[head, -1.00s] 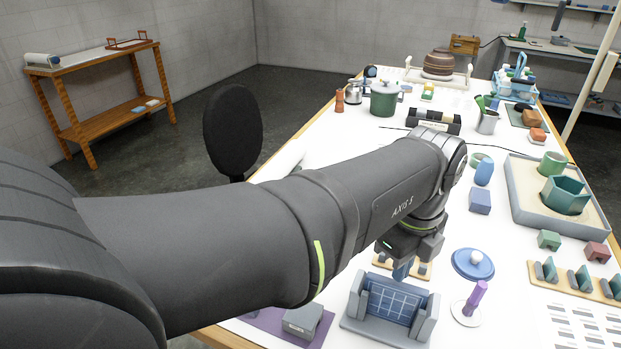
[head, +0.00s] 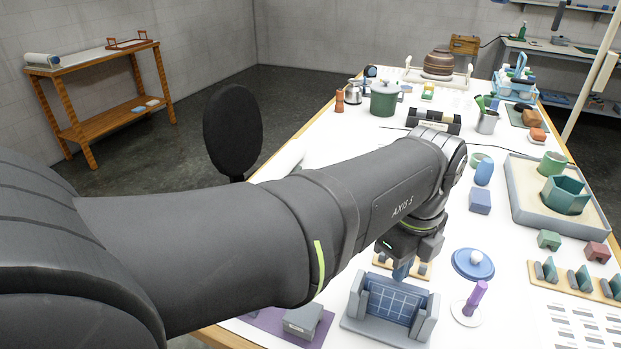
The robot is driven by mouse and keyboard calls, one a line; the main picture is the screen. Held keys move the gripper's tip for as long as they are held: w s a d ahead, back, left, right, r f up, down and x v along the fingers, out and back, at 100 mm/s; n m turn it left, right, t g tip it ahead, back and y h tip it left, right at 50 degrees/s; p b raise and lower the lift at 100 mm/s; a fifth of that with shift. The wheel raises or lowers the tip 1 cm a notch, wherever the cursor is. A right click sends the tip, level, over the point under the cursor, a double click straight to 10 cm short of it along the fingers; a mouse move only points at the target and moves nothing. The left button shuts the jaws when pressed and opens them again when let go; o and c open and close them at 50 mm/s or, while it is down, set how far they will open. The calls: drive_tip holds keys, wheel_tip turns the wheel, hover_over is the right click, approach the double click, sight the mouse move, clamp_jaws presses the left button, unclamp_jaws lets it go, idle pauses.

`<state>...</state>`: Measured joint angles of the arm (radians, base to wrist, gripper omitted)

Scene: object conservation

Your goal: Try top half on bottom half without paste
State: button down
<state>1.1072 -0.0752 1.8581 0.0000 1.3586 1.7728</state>
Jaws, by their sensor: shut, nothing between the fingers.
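A blue panel with pale grid lines (head: 392,303) stands in a grey cradle (head: 428,318) at the front of the table. I cannot tell whether this panel is one half or both halves of the task's piece. My gripper (head: 402,272) points down just behind the panel's top edge, over a small wooden stand (head: 423,268). It is shut and empty. A small blue part shows at its tip, and the arm hides much of the area around it.
A blue lid with a pale knob (head: 473,263) and a purple-handled tool on a white disc (head: 474,301) stand right of the cradle. A grey block (head: 303,320) sits on a purple mat at left. A sand tray (head: 520,205) with a green hexagonal pot is farther right.

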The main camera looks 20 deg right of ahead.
drive_tip(key=shift+f, duration=0.8)
idle(0.6)
drive_tip(key=shift+r, duration=0.1)
idle(0.8)
wheel_tip(320, 180, up, 8)
idle(1.0)
drive_tip(key=shift+f, duration=3.9)
drive_tip(key=shift+r, duration=0.1)
